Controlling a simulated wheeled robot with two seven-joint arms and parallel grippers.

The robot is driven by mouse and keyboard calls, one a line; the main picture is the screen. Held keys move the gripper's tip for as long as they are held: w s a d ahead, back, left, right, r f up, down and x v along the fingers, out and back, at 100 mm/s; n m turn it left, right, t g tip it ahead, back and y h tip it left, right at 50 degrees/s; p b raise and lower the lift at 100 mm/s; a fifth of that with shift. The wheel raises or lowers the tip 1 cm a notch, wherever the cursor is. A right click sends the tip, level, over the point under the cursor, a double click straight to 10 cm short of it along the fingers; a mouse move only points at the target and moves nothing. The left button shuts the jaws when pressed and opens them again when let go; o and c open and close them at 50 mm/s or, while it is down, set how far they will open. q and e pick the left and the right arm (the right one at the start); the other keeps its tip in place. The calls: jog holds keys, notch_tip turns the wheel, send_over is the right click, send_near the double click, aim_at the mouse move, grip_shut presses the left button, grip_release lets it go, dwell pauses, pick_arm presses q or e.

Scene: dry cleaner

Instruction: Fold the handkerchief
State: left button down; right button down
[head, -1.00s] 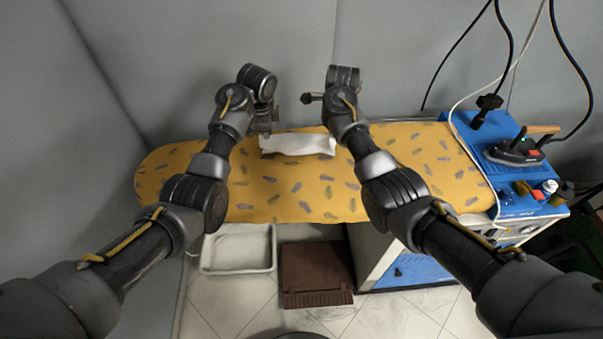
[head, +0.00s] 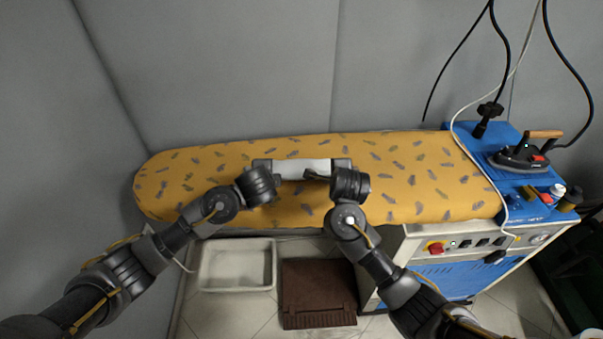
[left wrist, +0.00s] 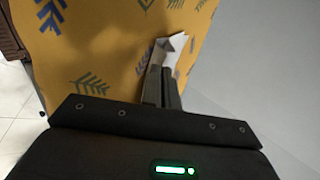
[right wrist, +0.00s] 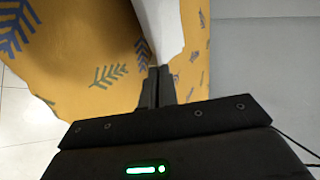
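The white handkerchief (head: 302,168) is a narrow strip over the middle of the yellow, feather-patterned ironing board (head: 420,170). My left gripper (head: 265,168) is at its left end and my right gripper (head: 330,173) at its right end. In the left wrist view the fingers (left wrist: 162,85) are close together on a corner of white cloth (left wrist: 168,52). In the right wrist view the fingers (right wrist: 157,82) are closed on the cloth's (right wrist: 160,28) narrowed end. I cannot tell how much of the cloth touches the board.
An iron (head: 520,156) stands on the blue rest at the right end, with cables hanging above it. A white tray (head: 238,284) and a brown mat (head: 318,312) are on the floor below. Grey walls stand behind and left. The board is clear on both sides.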

pick_arm(q)
jog(key=shift+s+d+f, duration=0.1)
jog(key=shift+d, duration=0.05)
pick_arm(e)
jog(key=shift+s+f, duration=0.2)
jog(key=shift+f, duration=0.1)
pick_arm(q)
jog(key=shift+s+t, duration=0.2)
jog(key=shift+t, duration=0.1)
pick_arm(e)
jog(key=shift+s+t, duration=0.2)
jog(key=shift+t, duration=0.1)
pick_arm(q)
jog(key=shift+s+f+b, duration=0.2)
jog(key=shift+s+b, duration=0.1)
pick_arm(e)
jog(key=shift+s+f, duration=0.1)
jog(key=shift+s, duration=0.15)
pick_arm(q)
jog(key=shift+f, duration=0.2)
pick_arm(e)
jog(key=shift+f, duration=0.1)
pick_arm(q)
jog(key=shift+t, duration=0.3)
pick_arm(e)
jog(key=shift+t, duration=0.3)
